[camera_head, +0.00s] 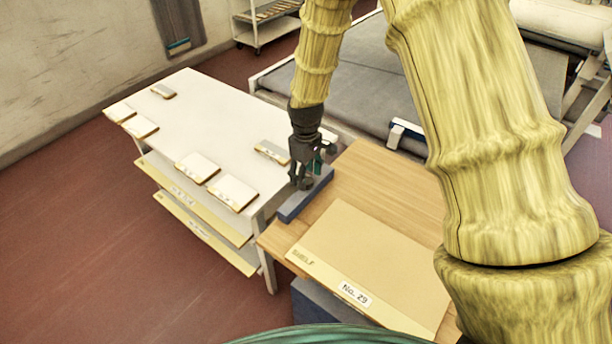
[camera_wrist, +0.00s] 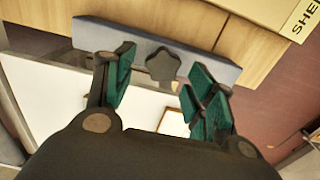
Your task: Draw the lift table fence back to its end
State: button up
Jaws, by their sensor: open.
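The lift table (camera_head: 385,180) has a wooden top. Its blue-grey fence (camera_head: 290,211) lies along the top's left edge, beside the white table. In the wrist view the fence (camera_wrist: 97,35) crosses the upper part, with a dark star-shaped knob (camera_wrist: 162,64) at its middle. My gripper (camera_head: 308,178) is over the fence, pointing down. In the wrist view my gripper (camera_wrist: 160,72) is open, its green-padded fingers on either side of the knob. I cannot tell whether a finger touches it. My gripper hides the knob in the head view.
A tan board marked SHELF No. 29 (camera_head: 370,262) lies on the lift table, right of the fence. A white table (camera_head: 205,115) with several small tiles stands close on the left. A grey conveyor bed (camera_head: 340,75) is behind. The red floor is clear at left.

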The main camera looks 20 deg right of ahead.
notch_tip(320, 180, up, 11)
dwell(0.4)
jog(key=shift+f, duration=0.15)
dwell(0.7)
